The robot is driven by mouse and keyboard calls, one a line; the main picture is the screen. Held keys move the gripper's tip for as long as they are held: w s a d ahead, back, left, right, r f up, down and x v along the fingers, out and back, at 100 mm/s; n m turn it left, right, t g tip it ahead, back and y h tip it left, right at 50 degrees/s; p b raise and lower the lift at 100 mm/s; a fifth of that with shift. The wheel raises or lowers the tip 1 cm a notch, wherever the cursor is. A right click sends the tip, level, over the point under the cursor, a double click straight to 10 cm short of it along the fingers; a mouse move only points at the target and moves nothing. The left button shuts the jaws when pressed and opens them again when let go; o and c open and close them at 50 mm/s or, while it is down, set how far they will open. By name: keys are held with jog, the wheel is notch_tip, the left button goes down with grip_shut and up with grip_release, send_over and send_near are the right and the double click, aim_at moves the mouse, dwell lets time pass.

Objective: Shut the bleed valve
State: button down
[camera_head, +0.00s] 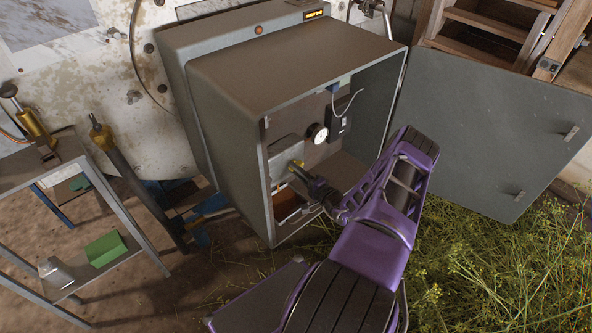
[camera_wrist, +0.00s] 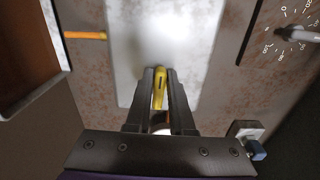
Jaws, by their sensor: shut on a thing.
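A yellow lever (camera_wrist: 159,88), which looks like the bleed valve's handle, stands in front of a pale plate (camera_wrist: 190,35) inside the grey cabinet. My gripper (camera_wrist: 160,76) is shut on it, with one dark finger on each side in the wrist view. In the head view my gripper (camera_head: 298,172) reaches into the open cabinet (camera_head: 270,62), and a bit of yellow shows at its tip. The valve's body is mostly hidden behind the fingers, and I cannot tell how far the lever is turned.
A round gauge (camera_head: 317,132) and a dark box (camera_head: 340,122) are on the cabinet's back wall. An orange rod (camera_wrist: 86,35) sticks out at the left in the wrist view. The cabinet door (camera_head: 480,130) hangs open at right. A metal table (camera_head: 50,165) stands at left.

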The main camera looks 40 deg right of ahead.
jog(key=shift+d+n, duration=0.35)
jog(key=shift+n, duration=0.05)
jog(key=c, duration=0.8)
grip_release()
jog(key=shift+c, duration=0.2)
jog(key=shift+a, duration=0.1)
jog(key=s+d+p, duration=0.1)
jog(key=s, duration=1.6)
jog(key=shift+s+d, duration=0.15)
jog(key=shift+s, duration=0.1)
